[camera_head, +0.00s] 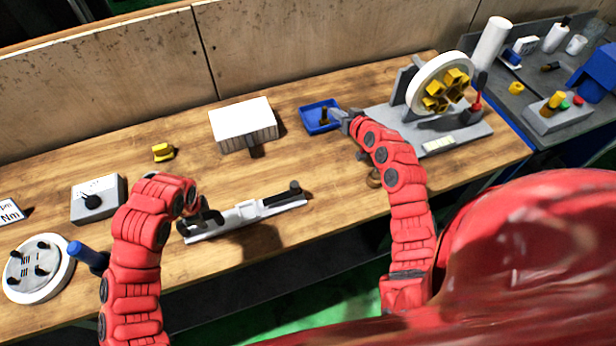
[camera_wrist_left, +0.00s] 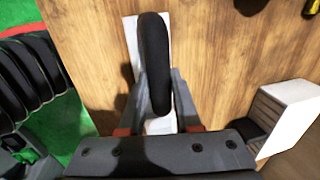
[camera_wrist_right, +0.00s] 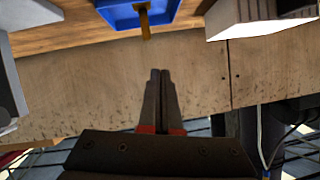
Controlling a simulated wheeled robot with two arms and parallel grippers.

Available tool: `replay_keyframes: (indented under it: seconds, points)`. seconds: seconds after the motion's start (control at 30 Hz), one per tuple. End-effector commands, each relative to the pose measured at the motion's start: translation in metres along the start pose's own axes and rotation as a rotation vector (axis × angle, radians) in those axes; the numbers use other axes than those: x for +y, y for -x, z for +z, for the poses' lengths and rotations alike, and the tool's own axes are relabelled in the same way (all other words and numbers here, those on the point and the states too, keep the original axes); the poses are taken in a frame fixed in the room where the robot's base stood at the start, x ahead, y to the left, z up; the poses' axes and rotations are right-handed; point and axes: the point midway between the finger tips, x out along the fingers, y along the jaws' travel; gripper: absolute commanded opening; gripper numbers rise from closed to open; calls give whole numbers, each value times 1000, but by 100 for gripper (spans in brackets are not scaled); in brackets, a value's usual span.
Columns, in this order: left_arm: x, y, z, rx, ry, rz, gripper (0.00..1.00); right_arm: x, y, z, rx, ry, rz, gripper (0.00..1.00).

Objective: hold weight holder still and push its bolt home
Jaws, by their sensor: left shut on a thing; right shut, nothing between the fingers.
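My left gripper (camera_head: 197,214) is shut on the black handle (camera_wrist_left: 154,65) of a long grey-white fixture (camera_head: 250,211) lying on the bench; its fingers stand either side of the handle in the left wrist view. My right gripper (camera_head: 342,116) is shut and empty, next to the blue tray (camera_head: 307,121). A dark yellow-brown upright piece (camera_head: 323,115) stands in the tray; it also shows above my right fingertips (camera_wrist_right: 160,74) in the right wrist view. A small yellow block (camera_head: 163,152) lies on the bench. I cannot tell which part is the weight holder or its bolt.
A white ribbed box (camera_head: 243,125) stands mid-bench. A grey stand with a white wheel bearing several yellow pieces (camera_head: 444,88) is at right. A grey dial box (camera_head: 98,198) and a round plate (camera_head: 37,267) are at left. Bare wood lies between the fixture and white box.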

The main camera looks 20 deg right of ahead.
Motion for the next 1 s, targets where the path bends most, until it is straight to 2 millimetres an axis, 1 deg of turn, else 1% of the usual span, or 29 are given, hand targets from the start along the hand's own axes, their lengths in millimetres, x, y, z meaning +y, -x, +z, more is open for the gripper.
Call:
replay_keyframes:
  seconds: [0.07, 0.17, 0.27, 0.4, 0.5, 0.6, 0.73, 1.0]
  points:
    - [0, 0, 0, 0, 0, -1, 0, -6, 6, 6, -110, 6, -56, 0]
    - [0, 0, 0, 0, 0, -1, 0, -18, 21, 20, -269, 19, -144, 0]
    - [0, 0, 0, 0, 0, -1, 0, -31, 45, 31, -416, 47, -235, 0]
    - [0, 0, 0, 0, 0, -1, 0, -45, 86, 46, -599, 96, -351, 0]
    - [0, 0, 0, 0, 0, -1, 0, -51, 112, 52, -696, 129, -413, 0]
    - [0, 0, 0, 0, 0, -1, 0, -54, 131, 57, -761, 154, -456, 0]
    - [0, 0, 0, 0, 0, -1, 0, -56, 144, 60, -803, 168, -483, 0]
    - [0, 0, 0, 1, 0, -1, 0, -56, 145, 60, -808, 170, -485, 0]
